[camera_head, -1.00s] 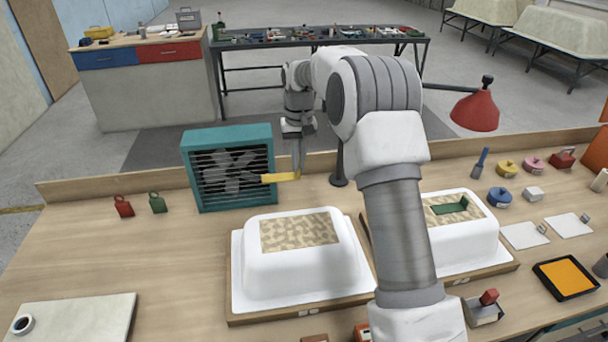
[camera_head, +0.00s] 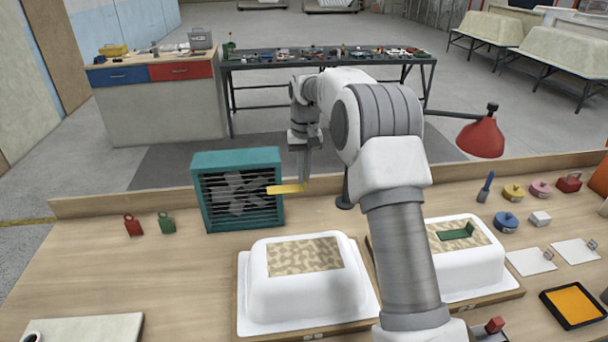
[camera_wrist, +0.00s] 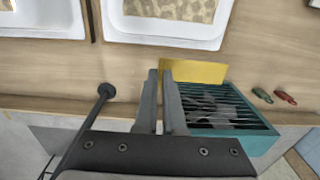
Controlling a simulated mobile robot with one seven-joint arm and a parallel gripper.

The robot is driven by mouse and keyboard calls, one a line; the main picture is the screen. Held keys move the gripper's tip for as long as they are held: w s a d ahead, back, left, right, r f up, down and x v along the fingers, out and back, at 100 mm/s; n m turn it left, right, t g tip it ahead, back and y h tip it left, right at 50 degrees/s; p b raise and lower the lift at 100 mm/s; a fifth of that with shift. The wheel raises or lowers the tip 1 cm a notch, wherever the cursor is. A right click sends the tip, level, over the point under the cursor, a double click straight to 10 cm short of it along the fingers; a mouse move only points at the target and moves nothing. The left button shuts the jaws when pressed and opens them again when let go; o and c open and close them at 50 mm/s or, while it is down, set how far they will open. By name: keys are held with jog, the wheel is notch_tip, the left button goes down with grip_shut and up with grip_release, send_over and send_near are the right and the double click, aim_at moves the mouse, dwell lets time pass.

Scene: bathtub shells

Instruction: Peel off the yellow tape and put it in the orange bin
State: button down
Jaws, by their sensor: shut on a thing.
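The yellow tape (camera_head: 286,188) is a flat strip held in the air in front of the teal fan, apart from both shells. My gripper (camera_head: 304,183) is shut on its right end in the head view. In the wrist view the tape (camera_wrist: 195,71) sticks out to the right of the fingertips (camera_wrist: 158,73). The left white shell (camera_head: 305,290) has a bare patterned patch on top. The right shell (camera_head: 470,275) has a similar patch with a green strip on it. An orange object (camera_head: 600,178), possibly the bin, is cut off at the right edge.
The teal fan (camera_head: 238,190) stands close to the tape. A red lamp (camera_head: 480,138) reaches over the bench right of my arm. The bench left of the shells is largely clear.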

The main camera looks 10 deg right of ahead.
jog(key=shift+r+p, duration=2.7)
jog(key=shift+r, duration=0.5)
jog(key=shift+f, duration=0.15)
